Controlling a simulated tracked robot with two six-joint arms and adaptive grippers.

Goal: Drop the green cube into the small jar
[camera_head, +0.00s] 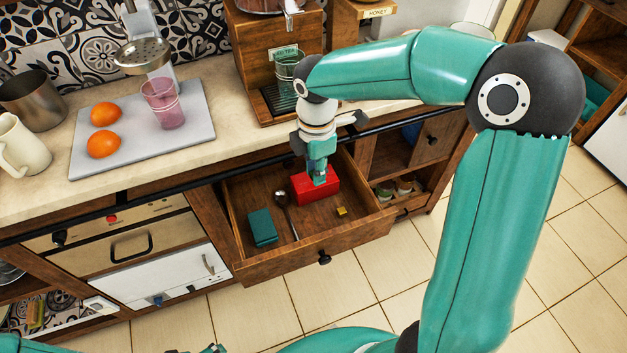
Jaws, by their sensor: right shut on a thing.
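My right gripper (319,173) points down into an open wooden drawer (258,267). It is shut on a red block (316,187) with a flat box shape, in the drawer's back right part. I cannot make out a green cube or a small jar. A dark teal box (262,227) lies at the drawer's left, and a tiny yellow block (341,211) lies at its right. A greenish glass (286,66) stands in the wooden dispenser above, partly behind my right arm. Of my left arm only bits show at the bottom edge, and its jaws cannot be read.
A dark spoon (287,215) lies in the drawer. On the counter (48,186), a grey board (190,135) holds two oranges (104,129) and a pink glass (163,103) under a metal juicer. A black rail (160,186) runs along the counter front. The tiled floor (320,295) is clear.

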